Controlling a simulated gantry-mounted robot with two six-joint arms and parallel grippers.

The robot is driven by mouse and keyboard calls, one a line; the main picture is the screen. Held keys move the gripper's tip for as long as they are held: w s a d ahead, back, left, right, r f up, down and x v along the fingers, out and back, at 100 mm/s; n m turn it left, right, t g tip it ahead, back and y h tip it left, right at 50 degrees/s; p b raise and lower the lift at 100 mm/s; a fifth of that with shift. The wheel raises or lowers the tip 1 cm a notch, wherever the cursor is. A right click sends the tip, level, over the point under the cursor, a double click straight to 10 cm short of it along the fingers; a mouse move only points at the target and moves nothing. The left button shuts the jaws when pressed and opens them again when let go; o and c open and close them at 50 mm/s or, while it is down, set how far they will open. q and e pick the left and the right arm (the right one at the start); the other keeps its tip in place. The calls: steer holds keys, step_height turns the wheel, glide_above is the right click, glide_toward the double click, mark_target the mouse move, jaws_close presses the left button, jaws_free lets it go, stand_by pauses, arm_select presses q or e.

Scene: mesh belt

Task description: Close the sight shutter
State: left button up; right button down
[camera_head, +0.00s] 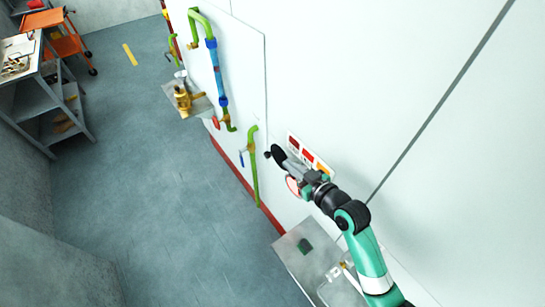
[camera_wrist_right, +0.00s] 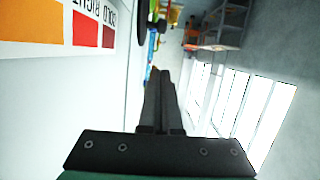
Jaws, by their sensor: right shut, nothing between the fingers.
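A dark round disc (camera_head: 278,152) stands at the wall beside the label panel; it may be the sight shutter, but I cannot tell whether it is open or closed. It also shows edge-on as a dark shape at the top of the right wrist view (camera_wrist_right: 142,20). My right gripper (camera_head: 289,165) is at the disc's lower right in the head view, shut and empty. Its fingers point forward in the right wrist view (camera_wrist_right: 160,78); I cannot tell whether they touch the disc. My left gripper is not in view.
A label panel (camera_head: 322,168) with red and orange blocks is on the white wall, partly behind my gripper. Green pipes (camera_head: 254,180) run along the wall to the left. A metal table (camera_head: 292,247) stands below. The floor at left is clear, with a grey shelf rack (camera_head: 48,90) beyond.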

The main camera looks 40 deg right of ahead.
steer(key=f+b+x, duration=0.1)
steer(key=f+x, duration=0.1)
steer(key=x, duration=0.8)
steer(key=shift+f, duration=0.35)
steer(key=shift+d, duration=0.1)
